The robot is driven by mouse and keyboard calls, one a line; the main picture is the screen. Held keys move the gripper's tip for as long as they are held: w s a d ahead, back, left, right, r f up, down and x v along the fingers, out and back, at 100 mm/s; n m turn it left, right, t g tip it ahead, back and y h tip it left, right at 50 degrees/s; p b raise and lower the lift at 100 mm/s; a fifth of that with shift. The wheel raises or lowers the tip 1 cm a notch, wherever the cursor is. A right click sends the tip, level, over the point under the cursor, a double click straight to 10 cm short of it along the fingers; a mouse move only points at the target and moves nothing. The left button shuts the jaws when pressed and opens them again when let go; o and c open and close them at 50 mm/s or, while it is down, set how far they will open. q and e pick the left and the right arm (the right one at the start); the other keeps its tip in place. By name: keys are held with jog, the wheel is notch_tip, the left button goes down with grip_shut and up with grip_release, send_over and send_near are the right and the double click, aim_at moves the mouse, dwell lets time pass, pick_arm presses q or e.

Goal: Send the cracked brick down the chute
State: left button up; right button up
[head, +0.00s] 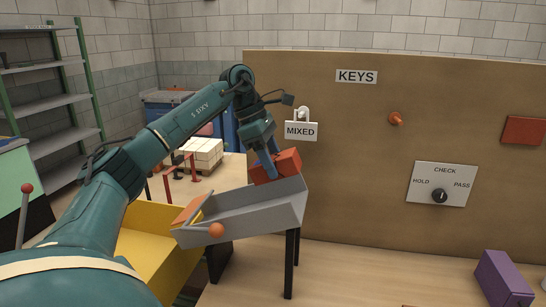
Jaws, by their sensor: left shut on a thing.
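My left arm reaches in from the left, and its gripper (268,165) is shut on an orange-red brick (289,162). The brick is at the upper, right-hand end of the grey chute (262,209), partly behind its near wall. I cannot tell if it touches the chute floor. No crack can be made out at this size. The chute slopes down to the left on dark legs, with an orange flap (187,209) and an orange ball knob (216,230) at its low end. My right gripper is not in view.
A yellow bin (150,257) stands under the chute's low end. A purple block (503,279) lies at the right; the table's middle is clear.

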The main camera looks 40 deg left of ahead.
pick_arm(q)
jog(key=shift+d+f+b, duration=0.1)
jog(key=shift+f+b, duration=0.3)
notch_tip(320, 180, down, 2)
jog(key=shift+f+b, duration=0.1)
jog(key=shift+b, duration=1)
jog(key=shift+f+b, duration=0.65)
jog(key=shift+b, duration=0.05)
jog(key=shift+f, duration=0.25)
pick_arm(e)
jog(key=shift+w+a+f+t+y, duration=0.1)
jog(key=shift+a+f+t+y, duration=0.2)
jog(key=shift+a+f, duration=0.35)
pick_arm(q)
jog(key=o, duration=1.4)
jog(key=shift+s, duration=0.1)
jog(key=shift+f, duration=0.1)
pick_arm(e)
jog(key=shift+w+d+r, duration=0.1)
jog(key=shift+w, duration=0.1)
